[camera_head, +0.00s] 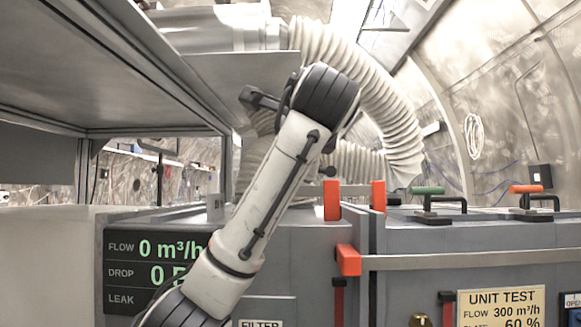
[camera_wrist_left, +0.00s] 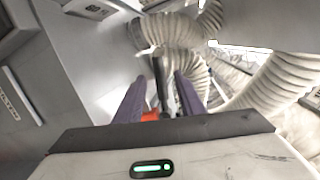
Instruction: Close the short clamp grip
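Two clamp grips show on the grey housing top in the head view: a green-topped one (camera_head: 427,190) and an orange-topped one (camera_head: 525,189), both on black brackets. Which is the short one I cannot tell. In the left wrist view, my left gripper (camera_wrist_left: 160,76) has its two purple fingers apart. A dark upright bar (camera_wrist_left: 159,88) shows between them, with clear gaps on both sides. A small orange part (camera_wrist_left: 150,116) shows low between the fingers. My arm covers much of the head view's middle; the fingers cannot be made out there. My right gripper is not seen.
Red-orange blocks (camera_head: 332,200) stand on the housing's front edge, right of my arm. A ribbed hose (camera_head: 385,110) curves behind. A grey shelf (camera_head: 130,60) overhangs the upper left. A display panel (camera_head: 150,270) and a unit test sign (camera_head: 500,306) face forward.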

